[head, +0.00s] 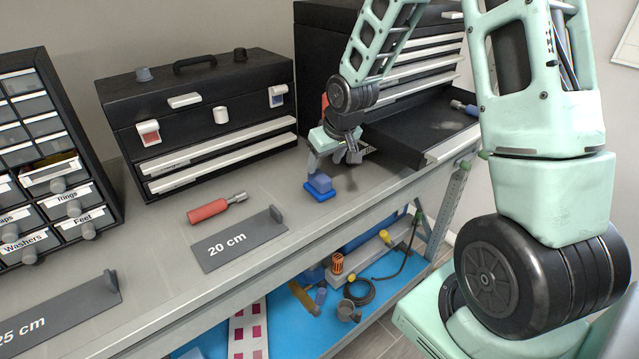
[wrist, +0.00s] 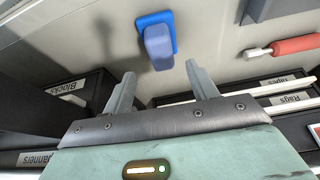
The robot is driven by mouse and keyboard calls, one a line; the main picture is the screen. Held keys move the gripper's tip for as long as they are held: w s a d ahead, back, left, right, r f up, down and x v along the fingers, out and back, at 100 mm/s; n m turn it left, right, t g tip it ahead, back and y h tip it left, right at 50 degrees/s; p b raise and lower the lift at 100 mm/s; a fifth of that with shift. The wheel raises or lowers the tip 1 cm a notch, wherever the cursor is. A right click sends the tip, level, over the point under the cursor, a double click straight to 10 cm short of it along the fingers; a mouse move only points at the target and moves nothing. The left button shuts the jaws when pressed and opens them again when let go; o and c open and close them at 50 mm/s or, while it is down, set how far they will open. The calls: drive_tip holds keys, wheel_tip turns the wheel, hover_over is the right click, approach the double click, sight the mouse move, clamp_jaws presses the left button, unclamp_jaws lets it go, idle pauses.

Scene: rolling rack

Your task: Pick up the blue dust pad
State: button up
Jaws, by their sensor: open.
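The blue dust pad (head: 319,187) is on the grey bench top near its front edge, with a blue-grey block-like grip on a brighter blue base. In the wrist view the dust pad (wrist: 157,38) is at the top, just beyond the fingertips and between their lines. My gripper (head: 334,153) is just above and behind the pad in the head view, and its fingers partly overlap one another there. In the wrist view my gripper (wrist: 160,80) has its two fingers spread apart with nothing between them.
A red-handled tool (head: 209,211) and a grey "20 cm" plate (head: 239,241) lie left of the pad. A black toolbox (head: 205,113) stands behind. An open drawer (head: 420,145) of the larger chest juts over the bench at right. A blue lower shelf (head: 285,315) holds several items.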

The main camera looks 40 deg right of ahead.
sight(320, 175)
drive_tip(key=shift+p+x, duration=1.2)
drive_tip(key=shift+x, duration=2.05)
drive_tip(key=shift+s+a, duration=0.15)
drive_tip(key=c, duration=1.1)
